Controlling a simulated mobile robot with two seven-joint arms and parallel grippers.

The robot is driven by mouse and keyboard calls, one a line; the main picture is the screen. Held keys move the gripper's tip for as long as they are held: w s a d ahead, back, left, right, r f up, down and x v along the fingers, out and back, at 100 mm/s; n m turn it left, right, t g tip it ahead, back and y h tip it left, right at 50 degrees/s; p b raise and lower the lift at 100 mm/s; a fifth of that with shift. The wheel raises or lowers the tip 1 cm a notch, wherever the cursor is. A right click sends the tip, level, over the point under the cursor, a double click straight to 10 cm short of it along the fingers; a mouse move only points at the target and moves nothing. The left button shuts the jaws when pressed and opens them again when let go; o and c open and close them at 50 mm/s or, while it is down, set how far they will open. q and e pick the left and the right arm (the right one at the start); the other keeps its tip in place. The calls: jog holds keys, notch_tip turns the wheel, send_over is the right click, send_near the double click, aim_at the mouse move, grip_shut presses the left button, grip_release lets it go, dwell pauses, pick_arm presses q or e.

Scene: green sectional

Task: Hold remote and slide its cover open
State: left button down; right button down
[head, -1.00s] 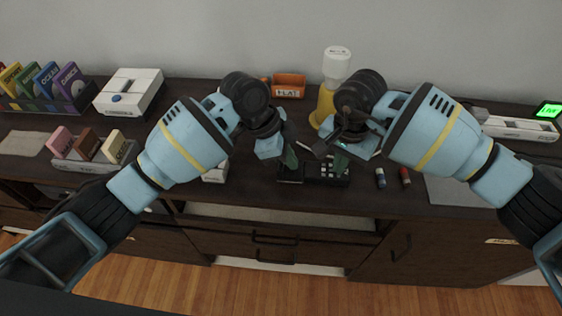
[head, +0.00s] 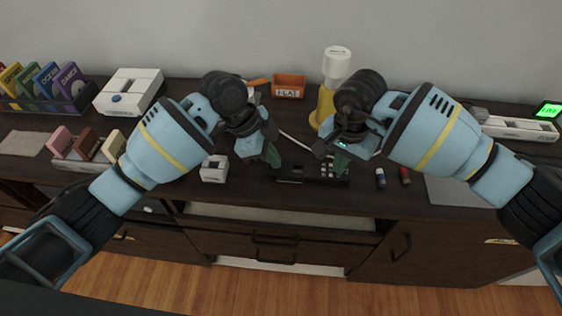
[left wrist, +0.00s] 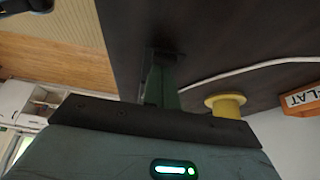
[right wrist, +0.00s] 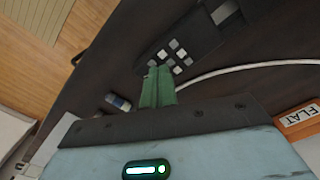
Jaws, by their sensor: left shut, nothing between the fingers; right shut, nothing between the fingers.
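The dark remote (head: 312,179) lies on the brown cabinet top, with pale buttons at its right end. It also shows in the right wrist view (right wrist: 203,35), where its buttons face up. My left gripper (head: 273,156) is shut and empty at the remote's left end; its green fingers (left wrist: 162,82) point down at the dark surface, and contact is unclear. My right gripper (head: 341,162) is shut and empty at the remote's button end; its green fingers (right wrist: 157,85) overlap the remote's edge in view.
Small blue (head: 380,179) and red (head: 405,177) cylinders lie right of the remote. A white box (head: 214,169) stands to its left. Behind are an orange FLAT bin (head: 289,87) and a yellow-based lamp (head: 326,105). A pale cable runs behind the remote.

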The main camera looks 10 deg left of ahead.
pick_arm(q)
jog(key=shift+a, duration=1.2)
pick_arm(e)
jog(key=shift+s+d+f, duration=0.1)
jog(key=shift+s+f, duration=0.05)
jog(key=shift+f, duration=0.25)
pick_arm(q)
jog(key=shift+d+r, duration=0.2)
jog(key=shift+r, duration=1.3)
jog(key=shift+d+r, duration=0.15)
jog(key=shift+r, duration=1.4)
pick_arm(e)
jog(key=shift+r, duration=0.1)
